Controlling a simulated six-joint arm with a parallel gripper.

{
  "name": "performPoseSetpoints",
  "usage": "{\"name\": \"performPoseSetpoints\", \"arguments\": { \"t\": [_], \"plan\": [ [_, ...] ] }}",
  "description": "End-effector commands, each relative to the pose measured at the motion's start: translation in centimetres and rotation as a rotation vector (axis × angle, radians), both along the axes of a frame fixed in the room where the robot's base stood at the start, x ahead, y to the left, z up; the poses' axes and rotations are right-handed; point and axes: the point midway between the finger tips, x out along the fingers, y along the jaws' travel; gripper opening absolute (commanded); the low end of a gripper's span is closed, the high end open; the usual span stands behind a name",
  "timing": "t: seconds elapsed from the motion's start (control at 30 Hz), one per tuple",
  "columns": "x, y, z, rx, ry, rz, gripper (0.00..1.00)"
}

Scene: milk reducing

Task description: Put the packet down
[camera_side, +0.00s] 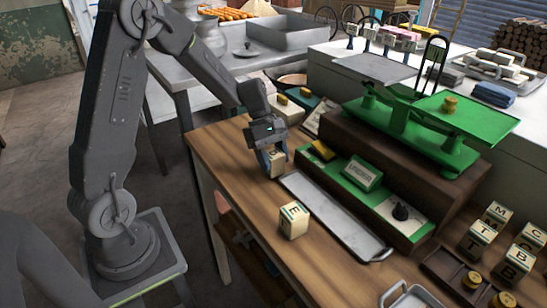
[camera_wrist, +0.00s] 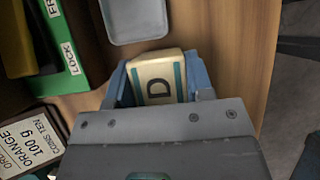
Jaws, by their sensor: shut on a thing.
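My gripper (camera_side: 272,160) is shut on a cream packet (camera_side: 276,158) with a dark band, low over the wooden table near its left edge. In the wrist view the packet (camera_wrist: 158,80) shows a letter D and teal stripes between the blue fingers of my gripper (camera_wrist: 160,82). I cannot tell whether its underside touches the table. A similar cream packet marked E (camera_side: 293,220) stands on the table, nearer the camera.
A grey metal tray (camera_side: 325,213) lies just right of the packets; its end (camera_wrist: 135,38) shows in the wrist view. A green balance scale (camera_side: 425,125) stands on a dark wooden base behind it. Several lettered blocks (camera_side: 497,214) stand at the right. Bare wood (camera_side: 228,160) lies left of my gripper.

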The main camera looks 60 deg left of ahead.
Motion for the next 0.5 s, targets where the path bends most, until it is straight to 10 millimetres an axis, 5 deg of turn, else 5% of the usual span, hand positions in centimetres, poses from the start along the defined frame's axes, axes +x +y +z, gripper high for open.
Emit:
{"name": "performPoseSetpoints", "arguments": {
  "t": [0.27, 0.3, 0.5],
  "plan": [
    [0.02, 0.01, -0.18, 0.000, -0.001, 0.000, 0.23],
    [0.02, 0.01, -0.25, 0.000, -0.001, 0.000, 0.49],
    [0.02, 0.02, -0.19, 0.000, -0.001, 0.000, 0.68]
  ]
}}
